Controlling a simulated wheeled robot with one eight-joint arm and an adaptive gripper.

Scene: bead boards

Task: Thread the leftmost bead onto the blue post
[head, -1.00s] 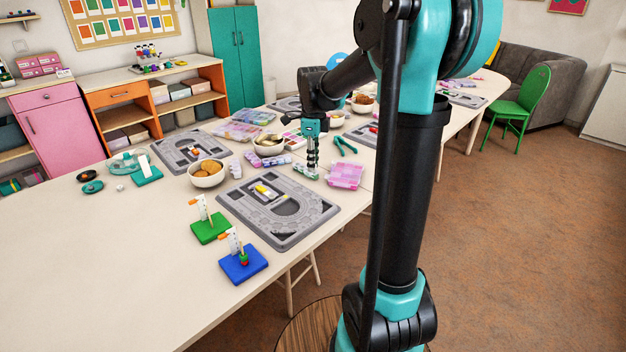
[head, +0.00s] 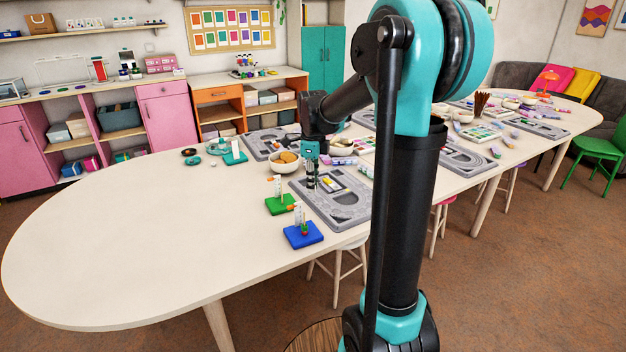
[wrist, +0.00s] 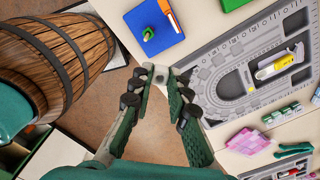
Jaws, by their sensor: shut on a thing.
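The blue base (head: 304,236) stands near the table's front edge, with a thin upright post and a red and green piece low on it. My gripper (head: 311,187) is above the grey bead board, behind and apart from the blue base. In the wrist view, my gripper (wrist: 160,78) is shut on a small pale grey bead (wrist: 160,75) at its fingertips. The fingers hide part of the bead.
A green base (head: 280,205) with a similar post stands behind the blue one. The grey bead board (head: 345,215) lies right of both, with a yellow tool (wrist: 275,66) on it. A bowl (head: 285,166) stands behind. The table's left part is clear.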

